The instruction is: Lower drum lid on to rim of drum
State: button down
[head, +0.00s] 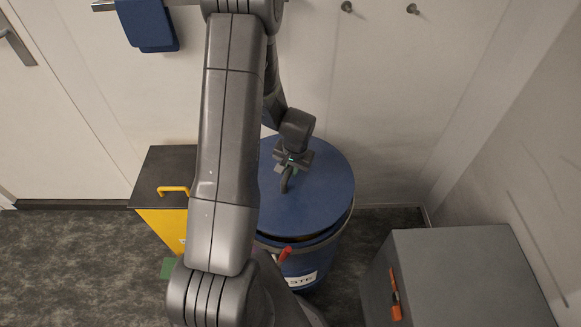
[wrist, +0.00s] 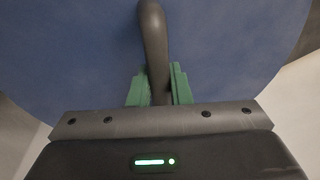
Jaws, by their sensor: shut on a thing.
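The blue drum lid (head: 325,180) is a round disc with a dark handle (head: 287,178) in its middle. My gripper (head: 288,166) is shut on that handle. In the wrist view the green-padded jaws of my gripper (wrist: 160,88) stand on both sides of the dark curved handle (wrist: 153,40), and the blue lid (wrist: 80,50) fills the background. The blue drum (head: 325,258) stands right under the lid. A dark gap shows between the lid and the drum rim at the front, so the lid looks slightly raised or tilted there. My arm hides the lid's left part.
A yellow box with a dark top (head: 160,170) stands left of the drum. A grey cabinet (head: 465,265) with an orange-handled thing (head: 395,295) stands to the right. A red lever (head: 286,254) sticks out at the drum's front. The wall is close behind.

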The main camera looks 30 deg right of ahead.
aim_at(291, 182)
jog(key=shift+f+b, duration=1.5)
jog(key=shift+f, duration=1.45)
jog(key=shift+f+b, duration=0.6)
jog(key=c, duration=1.3)
grip_release()
jog(key=shift+o, duration=0.2)
jog(key=shift+r, duration=0.1)
notch_tip(291, 182, up, 14)
jog(key=s, duration=0.2)
jog(key=shift+s+f, duration=0.2)
jog(key=shift+f, duration=0.05)
